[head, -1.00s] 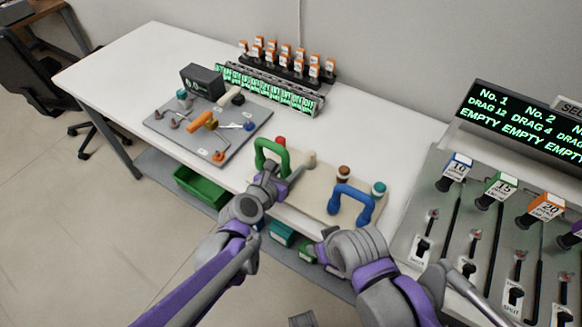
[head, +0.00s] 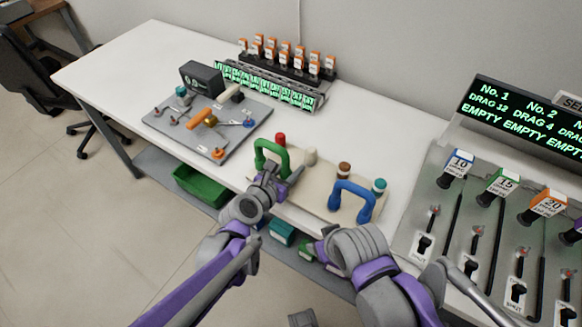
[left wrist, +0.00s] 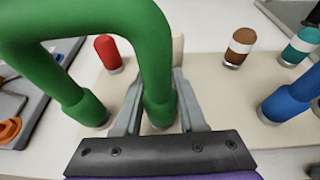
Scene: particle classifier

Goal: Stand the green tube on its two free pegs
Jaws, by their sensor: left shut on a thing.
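The green tube (head: 283,160) is an upright arch over the cream board (head: 302,189) on the table's front edge. My left gripper (left wrist: 158,102) is shut around its right leg, low down, in the left wrist view. Both ends of the green tube (left wrist: 150,45) are at the board, with grey rims just under them; whether they are fully seated I cannot tell. A red peg (left wrist: 108,52) and a cream peg (head: 311,156) stand bare behind it. My right gripper (head: 318,249) is mostly hidden by its wrist.
A blue tube (head: 352,188) stands on the board's right part, with bare brown (head: 344,170) and teal (head: 379,186) pegs behind it. A grey panel (head: 170,132) lies left, a lever console (head: 428,205) right.

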